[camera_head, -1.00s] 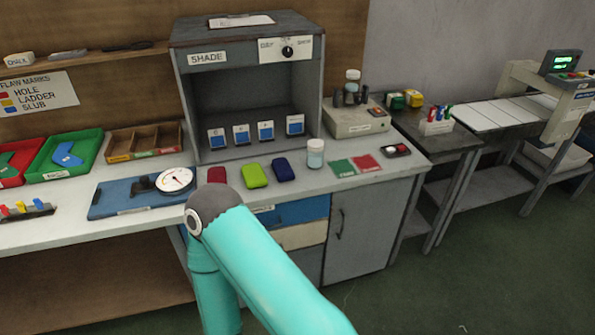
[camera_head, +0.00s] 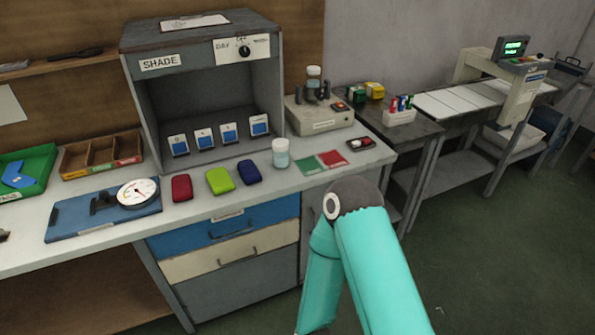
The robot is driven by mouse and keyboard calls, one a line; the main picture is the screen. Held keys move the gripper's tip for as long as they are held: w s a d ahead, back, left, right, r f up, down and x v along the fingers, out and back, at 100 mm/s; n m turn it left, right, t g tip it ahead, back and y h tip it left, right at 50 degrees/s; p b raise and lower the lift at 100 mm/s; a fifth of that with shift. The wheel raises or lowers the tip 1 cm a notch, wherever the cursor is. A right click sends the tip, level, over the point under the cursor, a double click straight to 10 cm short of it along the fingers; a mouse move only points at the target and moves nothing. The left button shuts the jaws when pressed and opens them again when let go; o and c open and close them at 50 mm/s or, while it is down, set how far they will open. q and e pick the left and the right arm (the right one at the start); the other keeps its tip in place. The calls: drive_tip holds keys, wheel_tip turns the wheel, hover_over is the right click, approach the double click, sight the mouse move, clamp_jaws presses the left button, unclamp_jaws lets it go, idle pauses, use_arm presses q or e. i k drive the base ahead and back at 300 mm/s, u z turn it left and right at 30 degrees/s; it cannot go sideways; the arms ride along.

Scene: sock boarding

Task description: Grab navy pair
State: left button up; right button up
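The navy folded pair (camera_head: 249,171) lies flat on the grey worktop in front of the shade box. It is the rightmost of three small folded bundles in a row. The lime green one (camera_head: 220,180) is just to its left, and the red one (camera_head: 181,188) is further left. They look apart from one another. A bent teal arm of mine shows at the lower right, in front of the cabinet. Neither of my grippers is in view, and nothing covers the navy pair.
The shade box (camera_head: 202,62) stands behind the bundles with several blue swatch cards inside. A white-lidded jar (camera_head: 281,153) stands right of the navy pair, near green and red cards (camera_head: 331,159). A dial gauge (camera_head: 137,193) on a blue board lies left. Drawers (camera_head: 230,230) are below.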

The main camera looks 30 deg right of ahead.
sight(249, 172)
drive_tip(key=z, duration=0.3)
drive_tip(key=i, duration=1)
drive_tip(key=u, duration=0.05)
